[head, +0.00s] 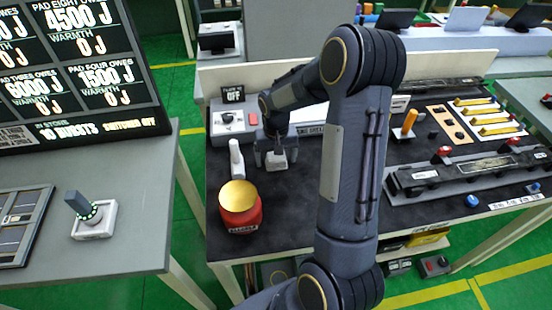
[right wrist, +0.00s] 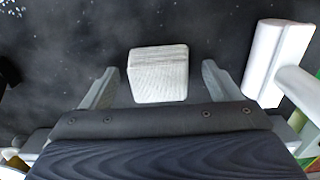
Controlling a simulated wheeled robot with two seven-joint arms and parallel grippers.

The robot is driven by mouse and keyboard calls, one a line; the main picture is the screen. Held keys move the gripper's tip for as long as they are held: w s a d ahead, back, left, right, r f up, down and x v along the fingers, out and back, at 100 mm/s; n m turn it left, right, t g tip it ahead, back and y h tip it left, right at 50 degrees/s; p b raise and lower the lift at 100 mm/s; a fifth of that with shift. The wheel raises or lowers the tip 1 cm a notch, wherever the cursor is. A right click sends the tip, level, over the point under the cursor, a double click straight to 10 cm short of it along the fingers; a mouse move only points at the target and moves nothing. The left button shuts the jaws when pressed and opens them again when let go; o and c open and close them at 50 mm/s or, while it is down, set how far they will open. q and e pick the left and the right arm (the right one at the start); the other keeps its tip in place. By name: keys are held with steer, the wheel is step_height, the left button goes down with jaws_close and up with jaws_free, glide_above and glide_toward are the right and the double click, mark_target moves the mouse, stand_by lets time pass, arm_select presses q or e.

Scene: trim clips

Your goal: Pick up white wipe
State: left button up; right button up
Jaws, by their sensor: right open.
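The white wipe (head: 277,164) looks like a small ribbed white block on the dark mat of the middle bench. In the right wrist view the wipe (right wrist: 158,73) sits between my right gripper's fingertips, with a gap on each side. My right gripper (head: 275,156) is open and reaches down over the wipe from behind it in the head view; the same gripper (right wrist: 160,80) has nothing clasped. My left gripper is not in view.
A white T-shaped piece (head: 237,160) stands close beside the gripper, and it also shows in the right wrist view (right wrist: 275,62). A red pot with a gold top (head: 239,197) is in front of it. A grey switch box (head: 234,120) lies behind. Dark mat (head: 285,215) nearer the front is clear.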

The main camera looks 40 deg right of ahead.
steer(key=shift+c, duration=0.3)
steer(key=c, duration=1)
steer(key=shift+r, duration=0.1)
steer(key=shift+r, duration=0.25)
step_height(320, 180, up, 2)
steer(key=shift+r, duration=0.15)
steer(key=s+r+b, duration=0.1)
steer(key=s+r, duration=0.2)
steer(key=s, duration=0.1)
steer(key=s+d+r+b, duration=0.1)
steer(key=s+r, duration=0.2)
steer(key=s, duration=0.2)
steer(key=s+r+b, duration=0.1)
steer(key=s+r, duration=0.3)
steer(key=s, duration=0.1)
steer(key=shift+d, duration=0.35)
